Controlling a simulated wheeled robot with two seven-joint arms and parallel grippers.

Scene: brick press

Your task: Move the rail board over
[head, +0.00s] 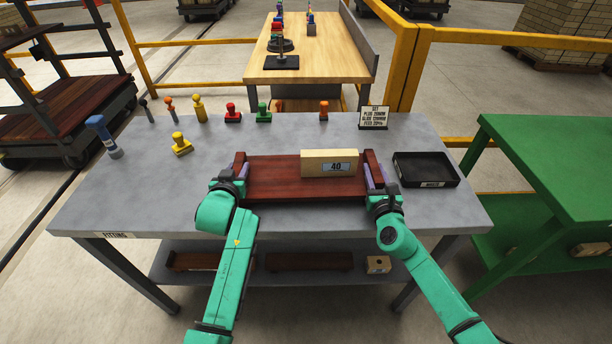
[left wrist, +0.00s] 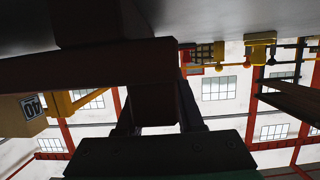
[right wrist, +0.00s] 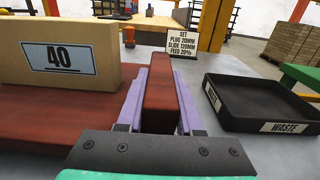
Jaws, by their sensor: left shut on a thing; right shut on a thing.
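The rail board (head: 272,178) is a dark red-brown wooden board with a raised rail at each end, on or just above the grey table; I cannot tell which. A tan block labelled 40 (head: 331,163) stands on it, right of its middle; the block also shows in the right wrist view (right wrist: 60,58). My left gripper (head: 238,170) is shut on the board's left rail. My right gripper (head: 376,178) is shut on the right rail (right wrist: 160,90), its purple fingers on either side. The left wrist view is dark, with the left rail (left wrist: 152,85) between the fingers.
A black waste tray (head: 426,169) sits close to the right of the board. A sign (head: 374,117) stands behind it. Several coloured stamp-like tools, including a yellow one (head: 181,144), stand at the back and left. The table's left front is clear.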

